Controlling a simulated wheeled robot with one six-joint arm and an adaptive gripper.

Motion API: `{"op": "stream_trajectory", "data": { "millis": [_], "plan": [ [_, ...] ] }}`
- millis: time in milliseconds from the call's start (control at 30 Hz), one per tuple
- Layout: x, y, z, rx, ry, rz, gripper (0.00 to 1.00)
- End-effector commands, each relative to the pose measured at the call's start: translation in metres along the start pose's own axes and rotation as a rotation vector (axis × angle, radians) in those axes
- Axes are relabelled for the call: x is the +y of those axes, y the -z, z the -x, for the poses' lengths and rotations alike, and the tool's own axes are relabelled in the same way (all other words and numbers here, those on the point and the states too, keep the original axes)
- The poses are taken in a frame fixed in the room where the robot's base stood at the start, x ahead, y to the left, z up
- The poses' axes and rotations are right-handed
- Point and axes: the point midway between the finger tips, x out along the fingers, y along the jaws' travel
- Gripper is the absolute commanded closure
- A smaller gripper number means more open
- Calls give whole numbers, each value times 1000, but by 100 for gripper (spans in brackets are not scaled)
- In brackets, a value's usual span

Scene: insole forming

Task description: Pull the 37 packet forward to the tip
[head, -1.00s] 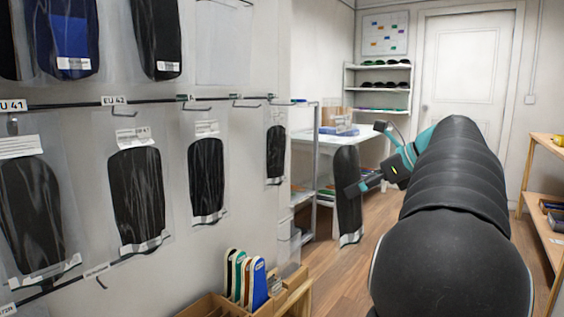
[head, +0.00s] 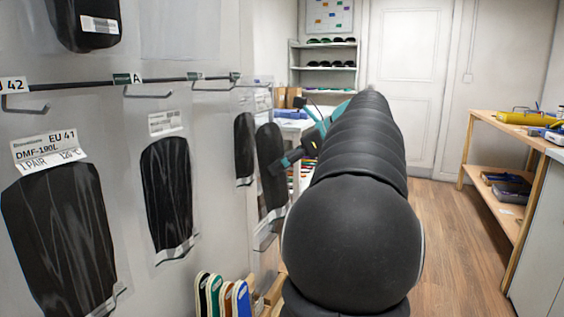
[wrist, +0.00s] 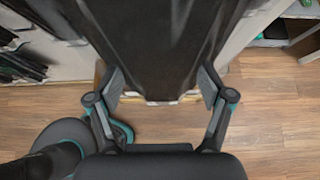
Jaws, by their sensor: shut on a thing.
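A clear packet with a black insole (head: 268,142) is held upright by my gripper (head: 276,167) near the far end of the peg wall in the head view. Its size label cannot be read, so I cannot tell whether it is the 37 packet. In the wrist view the black packet (wrist: 150,45) fills the space between my gripper's fingers (wrist: 160,88), which are on both its sides. Another hanging packet (head: 243,150) is just left of it, partly overlapping in the picture. I cannot tell whether the held packet touches a hook.
Hooks (head: 150,92) line the wall rail at left, with an EU 41 packet (head: 62,235) and another packet (head: 167,190) hanging. Coloured insoles (head: 222,296) stand in a bin below. A wooden bench (head: 500,150) is at right; the floor (head: 440,240) between is clear.

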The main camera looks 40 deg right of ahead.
Motion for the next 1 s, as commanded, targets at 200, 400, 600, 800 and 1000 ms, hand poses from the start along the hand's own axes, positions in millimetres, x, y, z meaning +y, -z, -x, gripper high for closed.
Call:
{"op": "stream_trajectory", "data": {
  "millis": [200, 400, 600, 800, 1000],
  "plan": [
    [0, -5, -8, 0, -2, 0, 57],
    [0, -10, -16, 0, -1, 1, 57],
    [0, -14, -23, 0, -2, 1, 57],
    [0, -18, -31, 0, -1, 1, 57],
    [0, -22, -38, 0, -2, 0, 57]
  ]
}}
